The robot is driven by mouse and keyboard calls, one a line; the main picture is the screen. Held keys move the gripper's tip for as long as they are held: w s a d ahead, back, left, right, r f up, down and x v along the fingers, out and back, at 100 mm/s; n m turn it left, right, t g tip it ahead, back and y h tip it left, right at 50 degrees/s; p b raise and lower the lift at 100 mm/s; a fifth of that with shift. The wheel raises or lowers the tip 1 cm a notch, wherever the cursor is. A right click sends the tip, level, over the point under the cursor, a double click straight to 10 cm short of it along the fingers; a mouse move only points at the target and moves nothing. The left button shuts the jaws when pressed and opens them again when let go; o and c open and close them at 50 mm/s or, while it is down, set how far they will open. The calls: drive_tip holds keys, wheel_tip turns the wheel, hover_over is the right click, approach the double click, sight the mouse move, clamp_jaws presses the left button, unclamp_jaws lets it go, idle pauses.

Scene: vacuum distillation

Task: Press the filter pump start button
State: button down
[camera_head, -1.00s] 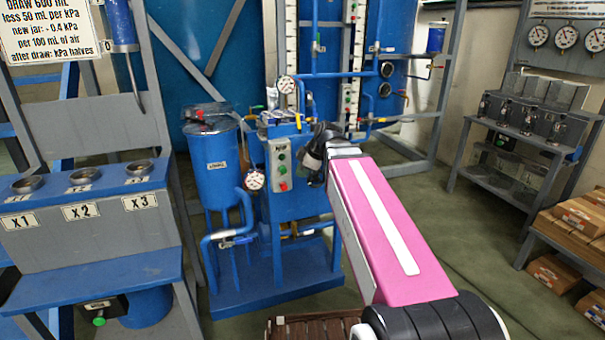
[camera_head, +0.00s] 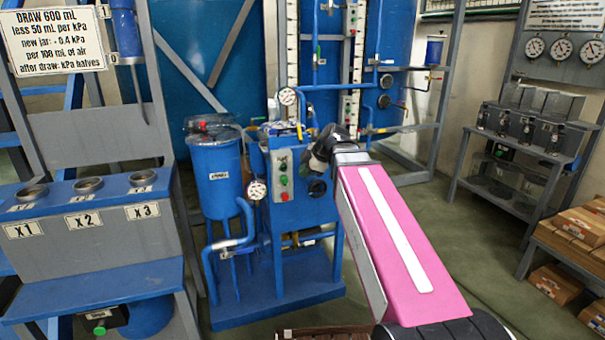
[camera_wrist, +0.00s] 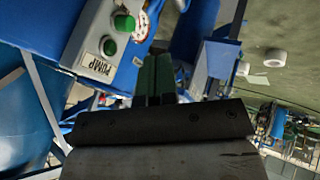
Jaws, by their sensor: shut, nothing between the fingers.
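The pump control box (camera_head: 282,173) is a grey panel on the front of the blue pump unit. It carries a green button (camera_head: 284,181) and a red button (camera_head: 284,197) below it. In the wrist view, the PUMP label (camera_wrist: 97,66) and a protruding bright green button (camera_wrist: 123,22) show at upper left, with a darker green round part (camera_wrist: 108,46) between them. My gripper (camera_wrist: 155,62) is shut and empty, its fingertips right of the label and apart from the button. In the head view, the dark end of my arm is right of the box; the fingertips are not clear.
A round pressure gauge (camera_head: 256,190) sits left of the box, beside a blue filter vessel (camera_head: 217,175). A grey stand with cups (camera_head: 95,235) is at left. A shelf with metal units (camera_head: 525,130) is at right.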

sight(284, 180)
drive_tip(key=shift+w+a+f, duration=0.85)
drive_tip(key=shift+w+f, duration=0.25)
drive_tip(key=shift+w, duration=0.05)
drive_tip(key=shift+w+a+f, duration=0.9)
drive_tip(key=shift+w+f, duration=0.2)
drive_tip(key=shift+w+a+f, duration=0.85)
drive_tip(key=shift+w+f, duration=0.25)
drive_tip(key=shift+w, duration=0.05)
